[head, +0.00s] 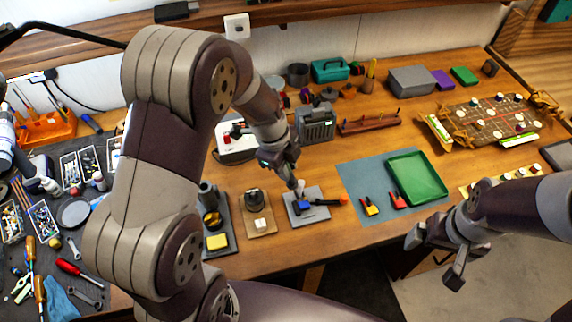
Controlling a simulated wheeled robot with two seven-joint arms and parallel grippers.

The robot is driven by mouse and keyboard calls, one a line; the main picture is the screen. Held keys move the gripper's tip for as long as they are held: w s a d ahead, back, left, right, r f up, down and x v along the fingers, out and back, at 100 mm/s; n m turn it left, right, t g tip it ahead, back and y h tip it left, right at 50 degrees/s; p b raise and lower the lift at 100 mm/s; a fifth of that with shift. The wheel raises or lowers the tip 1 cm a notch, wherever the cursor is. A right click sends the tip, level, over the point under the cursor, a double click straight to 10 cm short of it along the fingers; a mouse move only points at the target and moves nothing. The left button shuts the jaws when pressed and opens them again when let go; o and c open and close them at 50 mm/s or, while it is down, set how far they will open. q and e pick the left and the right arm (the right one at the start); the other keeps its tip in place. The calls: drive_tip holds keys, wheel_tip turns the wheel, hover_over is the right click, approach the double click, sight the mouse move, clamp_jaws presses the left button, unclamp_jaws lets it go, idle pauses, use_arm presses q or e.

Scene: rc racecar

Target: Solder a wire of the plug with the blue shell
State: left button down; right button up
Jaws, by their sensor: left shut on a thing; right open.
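The plug with the blue shell (303,206) sits on a grey square plate (309,216) at the front of the bench. A dark piece with an orange-red end (340,201) extends to its right. My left gripper (298,184) points down just above the blue plug. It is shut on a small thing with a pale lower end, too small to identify. I cannot tell whether that thing touches the plug. My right gripper (436,256) is open and empty, off the front edge of the bench at the right.
A blue-grey mat (357,178) holds a yellow plug (371,208), a red plug (397,201) and a green tray (416,191). Left of the plate stand a wooden base with a white block (260,224) and a dark stand with a yellow sponge (217,241). A board (490,118) lies at back right.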

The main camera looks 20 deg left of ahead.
use_arm(q)
drive_tip(key=shift+b, duration=0.65)
idle(1.6)
idle(0.5)
drive_tip(key=shift+w+d+p+v, duration=0.1)
drive_tip(key=shift+d+p+v, duration=0.1)
drive_tip(key=shift+p+v, duration=0.6)
drive_tip(key=shift+w+d+p+v, duration=0.2)
drive_tip(key=shift+p+v, duration=0.2)
drive_tip(key=shift+v, duration=0.8)
drive_tip(key=shift+w+d+p+v, duration=0.15)
drive_tip(key=shift+p+v, duration=0.45)
drive_tip(key=shift+v, duration=0.4)
drive_tip(key=shift+s+r, duration=0.15)
